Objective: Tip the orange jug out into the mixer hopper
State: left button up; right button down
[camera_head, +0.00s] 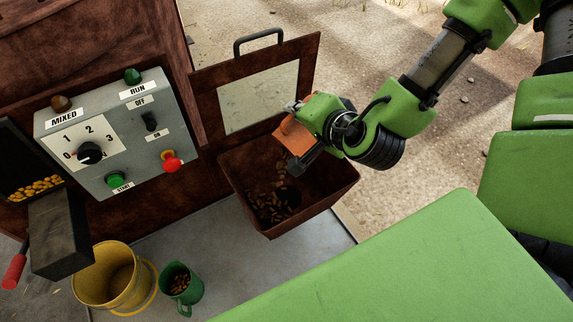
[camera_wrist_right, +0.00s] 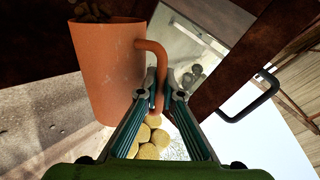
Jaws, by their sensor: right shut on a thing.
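My right gripper (camera_head: 298,134) is shut on the handle of the orange jug (camera_head: 292,138), above the mixer hopper (camera_head: 322,206). The right wrist view shows the jug's side (camera_wrist_right: 105,70) and its curved handle between the fingers (camera_wrist_right: 161,88). The jug looks tilted over the hopper. My left gripper is not in view.
A grey control box (camera_head: 110,187) with a dial, switch and buttons is left of the hopper. A yellow bucket (camera_head: 92,289) and a green jug (camera_head: 194,291) with pellets stand below it. A black chute (camera_head: 62,235) with a red handle is at far left. Open ground lies right.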

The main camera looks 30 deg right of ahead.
jog(key=shift+d, duration=0.1)
jog(key=shift+a, duration=0.2)
jog(key=shift+s+a, duration=0.1)
jog(key=shift+a, duration=0.2)
jog(key=shift+p, duration=0.3)
jog(key=shift+n, duration=0.3)
jog(key=shift+s+a+h, duration=0.1)
jog(key=shift+a+h, duration=0.2)
jog(key=shift+a, duration=0.1)
jog(key=shift+f, duration=0.1)
